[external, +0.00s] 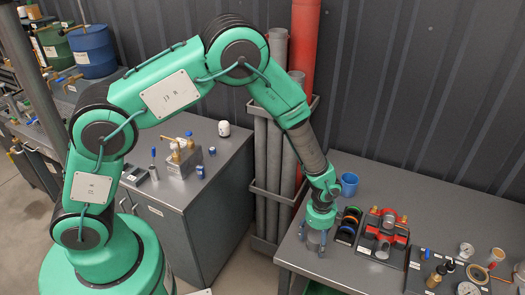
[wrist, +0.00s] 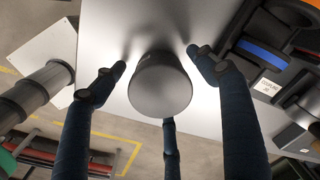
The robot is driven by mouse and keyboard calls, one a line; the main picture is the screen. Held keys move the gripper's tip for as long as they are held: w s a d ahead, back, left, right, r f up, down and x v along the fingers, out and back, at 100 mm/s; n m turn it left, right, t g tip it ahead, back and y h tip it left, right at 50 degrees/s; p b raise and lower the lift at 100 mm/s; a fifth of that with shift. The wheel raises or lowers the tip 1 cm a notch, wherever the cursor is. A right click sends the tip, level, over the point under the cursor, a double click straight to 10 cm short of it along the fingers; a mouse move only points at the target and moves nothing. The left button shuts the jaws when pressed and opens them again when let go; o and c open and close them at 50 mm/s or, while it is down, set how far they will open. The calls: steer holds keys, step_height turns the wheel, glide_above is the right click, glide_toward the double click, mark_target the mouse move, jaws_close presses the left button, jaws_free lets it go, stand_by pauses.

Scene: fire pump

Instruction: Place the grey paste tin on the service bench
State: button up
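The grey paste tin (wrist: 161,88) is a plain grey cylinder, seen from above in the wrist view between my dark fingers. My gripper (external: 318,228) points down over the left end of the right-hand grey bench (external: 345,262). The fingers stand around the tin, with small gaps visible at the sides, so the gripper looks open. The tin is at or very close to the bench top; its underside is hidden, so contact is not certain. In the external view the gripper mostly covers the tin. I cannot tell which bench is the service bench.
A blue mug (external: 349,184), a rack of coloured rings (external: 348,224) and a red fixture (external: 385,228) stand right of my gripper. Gauges and fittings lie farther right. Grey pipes (external: 268,170) stand left of this bench. Another grey bench (external: 190,190) holds a white jar (external: 224,128).

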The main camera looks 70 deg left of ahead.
steer(key=shift+r, duration=0.2)
step_height(320, 180, up, 12)
steer(key=shift+s+f, duration=0.1)
steer(key=shift+s, duration=0.05)
stand_by(0.7)
stand_by(0.6)
step_height(320, 180, up, 15)
steer(key=n+t, duration=0.1)
steer(key=n, duration=0.2)
glide_above(316, 235)
steer(key=s, duration=0.4)
steer(key=s+r+n+t, duration=0.1)
steer(key=s+r+n, duration=0.2)
steer(key=s+r, duration=0.7)
steer(key=s+r+n+t, duration=0.1)
steer(key=s+r+n, duration=0.3)
steer(key=s+r, duration=0.3)
steer(key=s+r+n+t, duration=0.2)
steer(key=s+r+n, duration=0.2)
steer(key=s, duration=1)
step_height(316, 235, up, 3)
steer(key=shift+s+a, duration=0.2)
steer(key=shift+s, duration=0.05)
